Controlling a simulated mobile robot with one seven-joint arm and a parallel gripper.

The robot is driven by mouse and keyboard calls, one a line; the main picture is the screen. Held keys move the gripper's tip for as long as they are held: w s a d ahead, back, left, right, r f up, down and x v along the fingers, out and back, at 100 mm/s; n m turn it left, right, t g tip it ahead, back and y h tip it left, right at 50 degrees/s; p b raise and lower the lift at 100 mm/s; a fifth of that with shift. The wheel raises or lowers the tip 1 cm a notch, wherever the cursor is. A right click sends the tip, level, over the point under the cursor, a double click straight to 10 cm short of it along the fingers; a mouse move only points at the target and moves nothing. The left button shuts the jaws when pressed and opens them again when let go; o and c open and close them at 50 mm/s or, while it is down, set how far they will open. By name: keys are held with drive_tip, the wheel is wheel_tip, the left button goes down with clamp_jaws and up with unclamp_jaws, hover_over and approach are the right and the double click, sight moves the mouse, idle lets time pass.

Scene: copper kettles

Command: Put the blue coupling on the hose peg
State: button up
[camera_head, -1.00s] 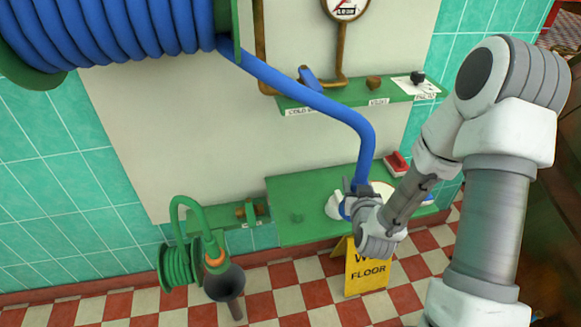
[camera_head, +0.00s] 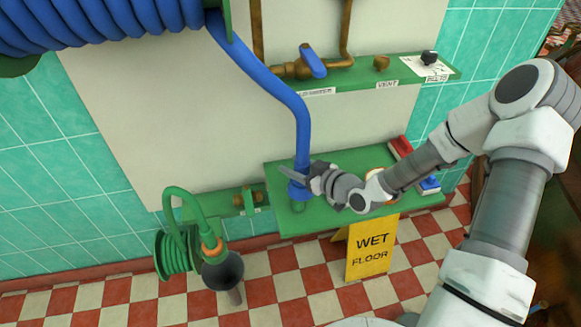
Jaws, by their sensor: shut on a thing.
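The blue hose (camera_head: 303,125) comes down from the reel and bends to hang nearly straight. The blue coupling (camera_head: 297,192) is at its lower end, partly hidden by my gripper. My gripper (camera_head: 300,180) is shut on the coupling, reaching in from the right. A green peg (camera_head: 298,207) shows just below the coupling, on the green shelf (camera_head: 340,222). The coupling lines up over the peg in this view. I cannot tell whether it touches the peg or is around it.
A blue-handled valve (camera_head: 313,62) sits on the upper ledge. A green hose (camera_head: 177,255) and dark funnel (camera_head: 223,271) are at lower left. A yellow wet floor sign (camera_head: 372,250) stands below the shelf. A red item (camera_head: 401,147) lies at the shelf's right.

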sight(291, 186)
drive_tip(key=shift+s+a+n+g+y, duration=0.15)
drive_tip(key=shift+a+n+g+y, duration=0.3)
drive_tip(key=shift+n+g+y, duration=0.05)
drive_tip(key=shift+f, duration=0.15)
wheel_tip(291, 186, down, 6)
drive_tip(key=b, duration=0.5)
drive_tip(key=shift+f+b, duration=0.5)
drive_tip(key=shift+f, duration=0.1)
drive_tip(key=o, duration=1.4)
drive_tip(key=shift+c, duration=0.2)
drive_tip(key=shift+s, duration=0.1)
drive_tip(key=p+v, duration=0.5)
drive_tip(key=v, duration=1.2)
drive_tip(key=shift+d+r, duration=0.15)
